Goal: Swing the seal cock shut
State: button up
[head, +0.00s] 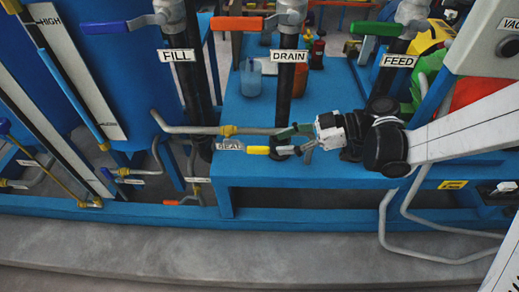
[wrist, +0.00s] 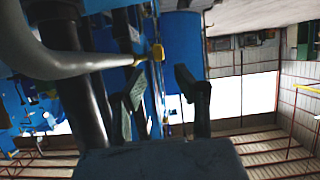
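The seal cock's yellow handle (head: 257,150) lies level in the head view, just right of the SEAL label (head: 229,146). Its grey metal body (head: 284,150) is at the handle's right end, partly hidden by my gripper. My gripper (head: 296,144) comes in from the right with its fingers around or right beside that body. I cannot tell whether they touch it. In the wrist view my gripper (wrist: 163,92) has its two fingers spread apart, with nothing clearly held between them. A small yellow part (wrist: 157,52) shows beyond the fingers; I cannot tell if it is the handle.
A grey pipe (head: 190,129) with a brass fitting (head: 228,130) runs just above the cock. Dark vertical pipes carry the FILL (head: 178,55), DRAIN (head: 289,56) and FEED (head: 398,61) labels. A blue frame lies below, and the grey floor (head: 250,250) in front is clear.

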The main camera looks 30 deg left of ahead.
aim_at(262, 147)
jog(key=b+x, duration=0.1)
jog(key=x, duration=0.6)
jog(key=shift+a+b, duration=0.15)
jog(key=shift+b, duration=0.15)
grip_shut()
